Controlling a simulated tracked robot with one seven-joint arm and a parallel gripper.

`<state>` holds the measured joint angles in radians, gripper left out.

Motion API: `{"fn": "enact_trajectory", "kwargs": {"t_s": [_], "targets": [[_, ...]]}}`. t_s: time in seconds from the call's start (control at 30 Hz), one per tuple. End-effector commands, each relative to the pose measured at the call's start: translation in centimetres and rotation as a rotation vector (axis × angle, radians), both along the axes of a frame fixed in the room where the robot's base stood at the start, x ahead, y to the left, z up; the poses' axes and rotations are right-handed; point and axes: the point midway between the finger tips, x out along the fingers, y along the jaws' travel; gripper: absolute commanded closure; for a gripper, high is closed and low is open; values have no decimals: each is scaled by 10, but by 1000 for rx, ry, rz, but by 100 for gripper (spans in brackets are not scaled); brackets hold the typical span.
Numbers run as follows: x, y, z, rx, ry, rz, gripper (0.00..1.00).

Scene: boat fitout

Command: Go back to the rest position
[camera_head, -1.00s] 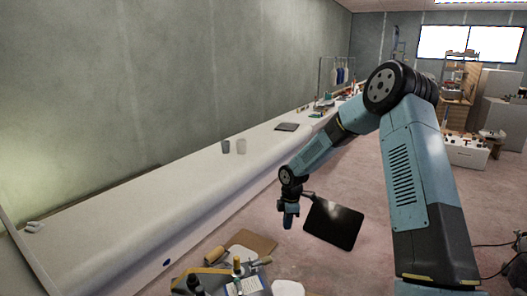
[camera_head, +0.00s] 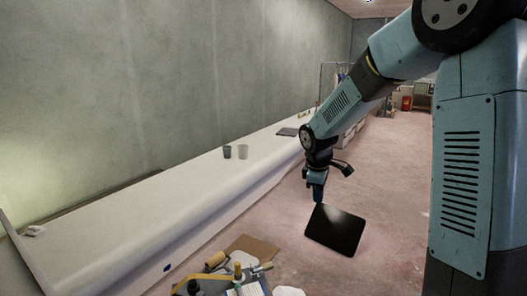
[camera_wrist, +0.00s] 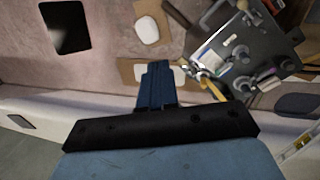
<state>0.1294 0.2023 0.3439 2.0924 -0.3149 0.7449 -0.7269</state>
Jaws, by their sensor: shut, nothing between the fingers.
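My gripper (camera_head: 317,196) hangs below my bent blue arm, to the right of the long white counter and above the pinkish floor. Its fingers point down and are closed with nothing between them. In the wrist view the closed blue fingers (camera_wrist: 156,84) show at the centre, apart from any object. A black flat panel (camera_head: 335,230) is just below and to the right of the gripper in the head view. It also shows at the upper left of the wrist view (camera_wrist: 66,27).
The white counter (camera_head: 130,215) runs along the grey wall, with a dark cup (camera_head: 227,152) and a light cup (camera_head: 243,152) on it. Tools and a brown board (camera_head: 252,248) crowd the bottom. Open floor (camera_head: 395,180) lies to the right.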

Motion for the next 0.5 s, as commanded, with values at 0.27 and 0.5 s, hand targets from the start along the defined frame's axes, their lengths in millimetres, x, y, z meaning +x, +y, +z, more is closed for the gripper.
{"fn": "enact_trajectory", "kwargs": {"t_s": [0.27, 0.5], "targets": [[-42, -16, 48, 13, -72, -181, 100], [-81, -29, 82, 44, -135, -335, 100]]}}
